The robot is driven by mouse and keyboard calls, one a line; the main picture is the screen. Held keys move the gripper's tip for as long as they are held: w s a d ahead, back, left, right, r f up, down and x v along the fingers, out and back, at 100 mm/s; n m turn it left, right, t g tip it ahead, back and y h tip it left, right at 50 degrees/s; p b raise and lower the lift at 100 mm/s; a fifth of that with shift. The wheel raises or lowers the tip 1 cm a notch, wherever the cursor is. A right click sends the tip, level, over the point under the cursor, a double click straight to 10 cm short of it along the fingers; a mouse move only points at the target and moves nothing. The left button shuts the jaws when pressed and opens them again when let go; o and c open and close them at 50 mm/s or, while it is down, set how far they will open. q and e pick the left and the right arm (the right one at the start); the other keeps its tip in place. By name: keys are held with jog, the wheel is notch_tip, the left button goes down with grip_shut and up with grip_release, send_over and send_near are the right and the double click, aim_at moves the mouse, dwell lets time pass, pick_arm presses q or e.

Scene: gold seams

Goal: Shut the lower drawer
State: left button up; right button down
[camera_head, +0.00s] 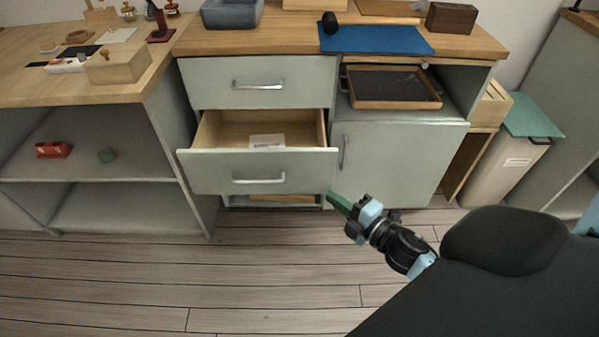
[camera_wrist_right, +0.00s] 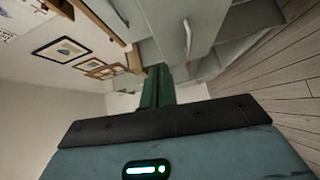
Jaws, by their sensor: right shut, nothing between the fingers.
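The lower drawer (camera_head: 220,172) is pulled out of the grey-green cabinet, with its wooden inside and a pale label or card (camera_head: 267,141) showing. Its front has a bar handle (camera_head: 259,179). The upper drawer (camera_head: 215,85) above it is shut. My right gripper (camera_head: 332,196) is shut and empty, its green fingers pointing at the lower right corner of the open drawer's front, just below and right of it. I cannot tell whether they touch. In the right wrist view the shut fingers (camera_wrist_right: 157,86) point towards pale cabinet fronts with a handle (camera_wrist_right: 187,38). My left gripper is out of view.
A closed cabinet door (camera_head: 400,160) is right of the drawer, below a niche with a dark-bottomed wooden tray (camera_head: 394,103). An open shelf unit (camera_head: 100,155) stands at the left, a bin (camera_head: 505,165) at the right. The floor (camera_head: 200,270) in front is clear.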

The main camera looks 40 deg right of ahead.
aim_at(292, 153)
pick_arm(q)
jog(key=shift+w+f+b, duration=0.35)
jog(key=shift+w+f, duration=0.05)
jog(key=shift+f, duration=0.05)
pick_arm(e)
jog(key=shift+w+d+r+n, duration=0.15)
jog(key=shift+w+n, duration=0.15)
jog(key=shift+w, duration=0.15)
jog(key=shift+w+d+r+n, duration=0.1)
jog(key=shift+w+n, duration=0.2)
jog(key=shift+w, duration=0.15)
jog(key=shift+w, duration=0.1)
